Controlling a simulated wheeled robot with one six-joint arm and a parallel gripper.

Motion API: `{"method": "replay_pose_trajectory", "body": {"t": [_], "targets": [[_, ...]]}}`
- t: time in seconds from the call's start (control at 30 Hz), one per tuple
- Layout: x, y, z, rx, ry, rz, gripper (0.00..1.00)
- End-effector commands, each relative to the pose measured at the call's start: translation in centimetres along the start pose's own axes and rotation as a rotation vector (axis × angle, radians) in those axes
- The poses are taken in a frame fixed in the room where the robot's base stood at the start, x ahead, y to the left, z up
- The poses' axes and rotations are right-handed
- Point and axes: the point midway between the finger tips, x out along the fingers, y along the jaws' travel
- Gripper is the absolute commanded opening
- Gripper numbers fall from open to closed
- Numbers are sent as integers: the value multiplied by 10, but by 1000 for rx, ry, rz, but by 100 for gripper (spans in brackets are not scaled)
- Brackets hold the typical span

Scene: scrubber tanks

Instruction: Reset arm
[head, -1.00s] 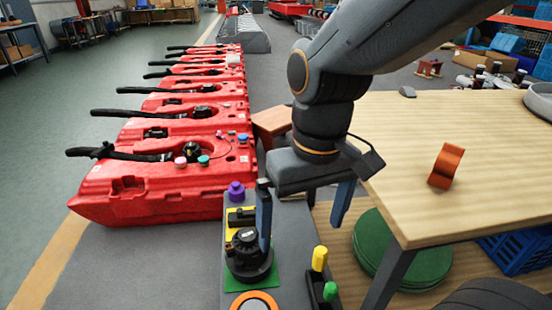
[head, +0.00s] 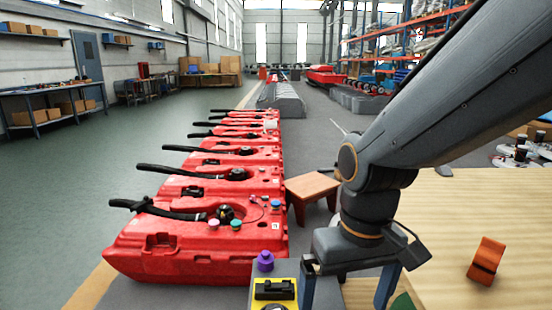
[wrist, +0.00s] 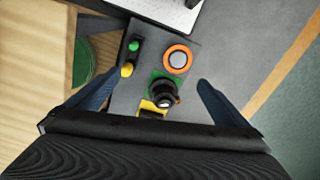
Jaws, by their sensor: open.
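My gripper (head: 346,285) is open, its two blue-grey fingers pointing down at the right of the head view. In the wrist view the open fingers (wrist: 150,95) spread on either side of a grey panel (wrist: 207,45). Nothing is between the fingertips that I can see as held. Below, on the panel, are a black knob on a green base (wrist: 163,92), an orange ring with a grey centre (wrist: 178,59), and green and yellow pegs (wrist: 130,58). A purple knob (head: 265,261) shows in the head view by a yellow block (head: 274,293).
A row of red tanks (head: 195,245) with black handles stands at left. A wooden table (head: 460,215) with an orange part (head: 487,261) is at right. A small brown stool (head: 312,187) stands behind my gripper. The green floor (head: 130,150) at left is clear.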

Motion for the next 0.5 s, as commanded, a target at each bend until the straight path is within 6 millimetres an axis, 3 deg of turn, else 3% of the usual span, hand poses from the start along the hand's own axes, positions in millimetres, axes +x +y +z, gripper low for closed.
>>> {"method": "replay_pose_trajectory", "body": {"t": [0.5], "targets": [[-68,47,12,153,-8,29,100]]}}
